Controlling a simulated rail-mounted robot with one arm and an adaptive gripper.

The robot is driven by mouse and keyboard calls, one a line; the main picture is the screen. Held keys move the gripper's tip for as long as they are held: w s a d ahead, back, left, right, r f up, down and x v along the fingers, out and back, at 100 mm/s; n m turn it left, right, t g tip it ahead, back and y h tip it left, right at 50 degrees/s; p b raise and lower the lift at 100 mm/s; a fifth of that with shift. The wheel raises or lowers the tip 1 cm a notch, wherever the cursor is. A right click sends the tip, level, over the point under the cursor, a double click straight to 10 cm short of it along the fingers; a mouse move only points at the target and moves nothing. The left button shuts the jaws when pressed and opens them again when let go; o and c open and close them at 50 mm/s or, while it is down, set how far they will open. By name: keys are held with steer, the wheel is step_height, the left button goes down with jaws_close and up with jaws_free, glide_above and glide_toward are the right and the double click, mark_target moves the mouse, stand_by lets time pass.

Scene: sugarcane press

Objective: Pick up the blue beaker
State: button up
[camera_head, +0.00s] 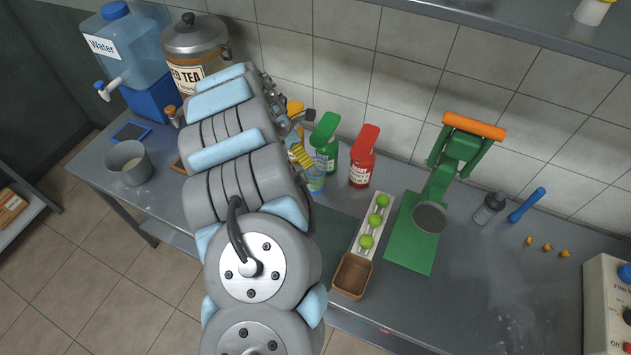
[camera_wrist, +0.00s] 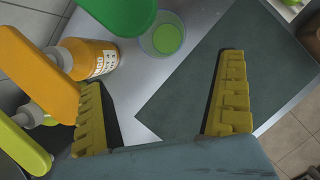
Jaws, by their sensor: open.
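The blue beaker (camera_head: 316,184) is a small, translucent light-blue cup standing on the counter in front of the green spray bottle (camera_head: 326,140). In the wrist view the beaker (camera_wrist: 178,52) shows from above with green inside, partly overlapped by the green spray head (camera_wrist: 112,14). My gripper (camera_wrist: 160,108) is open, its two yellow ribbed fingers wide apart with nothing between them. The beaker lies beyond the fingertips, near the top middle of that view. In the head view my gripper (camera_head: 301,150) is just above and left of the beaker, largely hidden by my arm.
An orange bottle (camera_wrist: 92,58) stands close to my left finger in the wrist view. A red spray bottle (camera_head: 362,160) stands right of the green one. A dark mat (camera_wrist: 225,65) lies beside the beaker. A tray of green limes (camera_head: 361,255) and a green press (camera_head: 440,180) are farther right.

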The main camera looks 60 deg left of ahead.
steer(key=b, duration=0.4)
glide_toward(316, 168)
step_height(316, 168, up, 3)
steer(key=s+d, duration=0.2)
steer(key=x, duration=0.4)
steer(key=shift+w+d+f, duration=0.1)
steer(key=shift+w+f, duration=0.05)
steer(key=shift+w, duration=0.2)
steer(key=shift+f, duration=0.1)
steer(key=x, duration=0.3)
steer(key=shift+w+d+f, duration=0.1)
steer(key=shift+w+f, duration=0.1)
steer(key=shift+w, duration=0.05)
steer(key=shift+w+f, duration=0.2)
steer(key=shift+f, duration=0.35)
steer(key=shift+w+f, duration=0.1)
steer(key=shift+w, duration=0.1)
